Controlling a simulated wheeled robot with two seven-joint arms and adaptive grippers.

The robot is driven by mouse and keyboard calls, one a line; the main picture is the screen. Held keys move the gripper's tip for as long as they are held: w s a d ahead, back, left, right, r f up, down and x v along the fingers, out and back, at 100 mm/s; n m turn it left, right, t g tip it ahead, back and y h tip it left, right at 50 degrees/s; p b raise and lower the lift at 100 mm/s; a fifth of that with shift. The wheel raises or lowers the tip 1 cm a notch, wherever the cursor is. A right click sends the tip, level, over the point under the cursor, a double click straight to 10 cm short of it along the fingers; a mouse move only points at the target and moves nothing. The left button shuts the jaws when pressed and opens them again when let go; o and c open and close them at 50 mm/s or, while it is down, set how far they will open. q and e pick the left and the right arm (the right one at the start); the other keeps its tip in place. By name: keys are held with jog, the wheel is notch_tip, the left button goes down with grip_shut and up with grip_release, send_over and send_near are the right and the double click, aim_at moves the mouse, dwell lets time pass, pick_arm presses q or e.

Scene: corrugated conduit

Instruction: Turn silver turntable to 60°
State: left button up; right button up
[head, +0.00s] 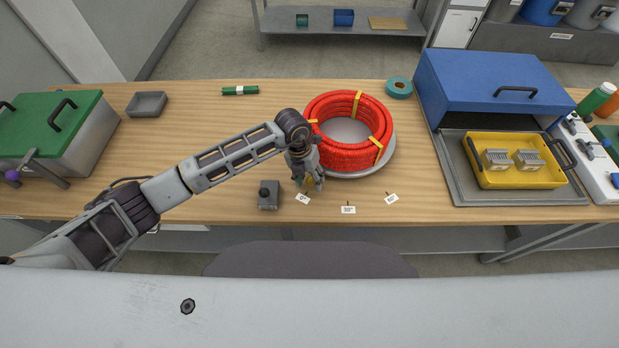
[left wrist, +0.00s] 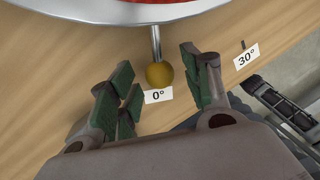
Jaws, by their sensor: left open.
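The silver turntable (head: 384,162) stands on the wooden table and carries a coil of red corrugated conduit (head: 347,157) with yellow ties. In the left wrist view its silver rim (left wrist: 110,14) crosses the top, and a short rod ends in a yellow ball knob (left wrist: 160,74) by the 0° label (left wrist: 158,95). My left gripper (head: 312,184) is at the turntable's front left edge. In the left wrist view my left gripper (left wrist: 163,88) is open, with green-padded fingers on either side of the knob and visible gaps. The 30° label (head: 348,210) and 60° label (head: 391,198) lie further right. My right gripper is not in view.
A small grey box with a black knob (head: 269,195) stands left of the 0° label. A teal tape roll (head: 398,87) lies behind the turntable. A yellow tray (head: 477,179) and blue-lidded case (head: 490,85) are at right.

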pick_arm(q)
grip_shut()
dwell(0.4)
jog(key=shift+d, duration=0.15)
